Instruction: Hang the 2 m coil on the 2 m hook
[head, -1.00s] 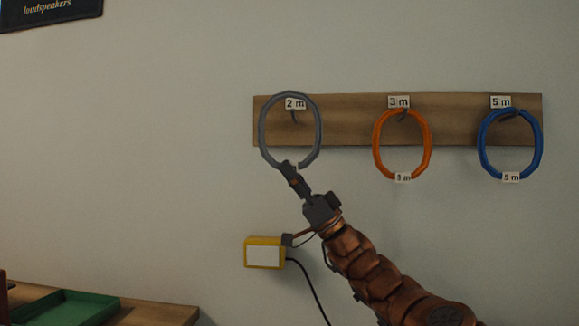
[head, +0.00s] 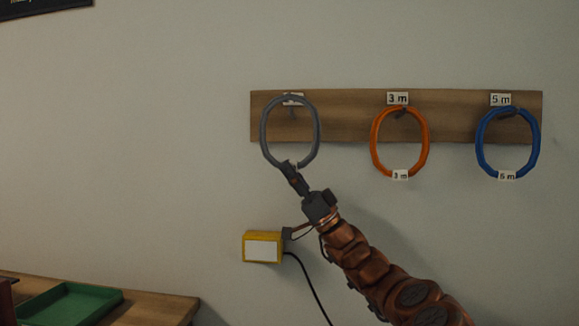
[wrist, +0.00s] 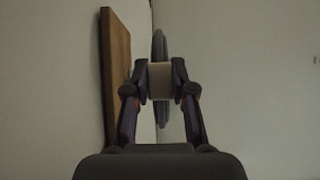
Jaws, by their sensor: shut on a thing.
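The grey coil (head: 263,135) is held upright by its lower end in my gripper (head: 289,170), which is shut on it. In the head view the coil's ring overlaps the 2 m hook (head: 293,111) and partly covers the 2 m label (head: 292,97). In the wrist view my gripper (wrist: 160,82) grips the coil's pale tag (wrist: 160,80), with the coil (wrist: 160,46) edge-on beyond it. There the coil stands to the right of the board, with a gap between them. Whether the hook is inside the ring in depth cannot be told.
The wooden board (head: 350,120) also holds an orange coil (head: 375,140) on the 3 m hook and a blue coil (head: 481,140) on the 5 m hook. A yellow box (head: 262,246) is below. A green tray (head: 75,303) sits on a bench at lower left.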

